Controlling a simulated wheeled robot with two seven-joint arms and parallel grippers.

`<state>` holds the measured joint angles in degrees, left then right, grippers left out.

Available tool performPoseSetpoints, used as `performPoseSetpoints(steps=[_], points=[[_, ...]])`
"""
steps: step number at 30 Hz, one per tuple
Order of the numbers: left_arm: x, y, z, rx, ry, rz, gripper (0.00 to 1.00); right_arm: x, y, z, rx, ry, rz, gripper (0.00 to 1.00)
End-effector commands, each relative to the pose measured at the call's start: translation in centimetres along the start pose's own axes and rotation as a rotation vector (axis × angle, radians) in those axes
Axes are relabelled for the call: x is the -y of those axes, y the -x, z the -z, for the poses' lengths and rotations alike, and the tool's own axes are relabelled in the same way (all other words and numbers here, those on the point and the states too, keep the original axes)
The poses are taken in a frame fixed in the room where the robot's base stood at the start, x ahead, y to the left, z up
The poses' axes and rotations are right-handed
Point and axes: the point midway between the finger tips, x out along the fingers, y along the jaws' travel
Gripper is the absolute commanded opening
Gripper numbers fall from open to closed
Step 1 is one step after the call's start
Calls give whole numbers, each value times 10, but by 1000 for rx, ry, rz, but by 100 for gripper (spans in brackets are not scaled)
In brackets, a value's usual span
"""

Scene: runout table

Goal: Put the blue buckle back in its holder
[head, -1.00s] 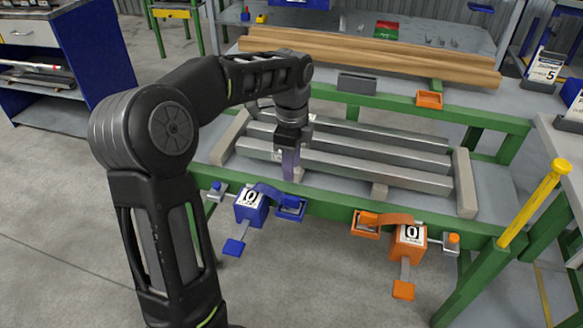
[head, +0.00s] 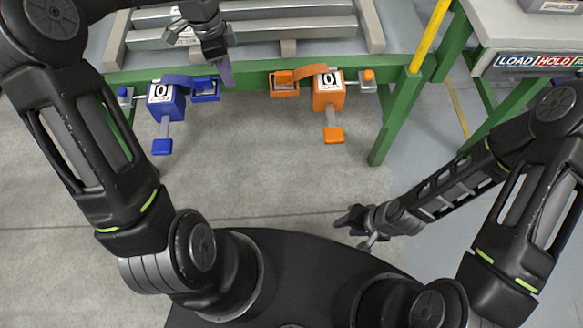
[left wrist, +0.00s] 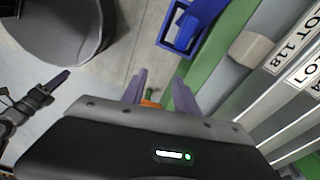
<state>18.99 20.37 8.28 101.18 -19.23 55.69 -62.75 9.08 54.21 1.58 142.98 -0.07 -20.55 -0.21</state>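The blue buckle (head: 205,83) is at the right end of a blue strap from the blue box (head: 167,101). It lies in or over the small blue holder (head: 207,97) at the rail. I cannot tell whether it is fully seated. The left wrist view shows the blue holder (left wrist: 184,28) at top centre. My left gripper (head: 228,80) is close to the right of the holder, pointing down. The left wrist view shows its two fingers (left wrist: 160,92) apart with nothing between them. My right gripper (head: 350,222) is low over the floor, away from the rail; its opening is unclear.
An orange box (head: 327,92) with a strap and orange buckle (head: 284,77) is right of the blue set on the green rail (head: 250,65). Grey bars (head: 285,30) lie behind the rail. A yellow post (head: 430,35) stands right. The floor before the rail is clear.

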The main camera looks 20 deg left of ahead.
Motion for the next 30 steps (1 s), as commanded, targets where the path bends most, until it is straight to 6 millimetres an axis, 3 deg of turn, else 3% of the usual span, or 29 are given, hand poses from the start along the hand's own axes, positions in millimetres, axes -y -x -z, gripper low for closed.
performPoseSetpoints(steps=[1, 5, 6, 9, 12, 15, 18, 30], points=[[-18, -40, 18, -34, 60, -34, 36, 0, 0, 0, 0, 0, 0, 36], [-82, -138, 65, -130, 320, -107, 36, 0, 0, 0, 0, 0, 0, 36], [-109, -166, 75, -151, 420, -135, 36, 0, 0, 0, 0, 0, 0, 36], [-178, -221, 88, -177, 687, -194, 36, 0, 0, 0, 0, 0, 0, 36], [-238, -253, 85, -170, 930, -227, 36, 0, 0, 0, 0, 0, 0, 36], [-278, -268, 74, -154, 1103, -232, 36, 0, 0, 0, 0, 0, 0, 36], [-296, -272, 67, -146, 1195, -228, 36, 0, 0, 0, 0, 0, 0, 36], [-299, -273, 66, -149, 1221, -223, 36, 0, 0, 0, 0, 0, 0, 36]])
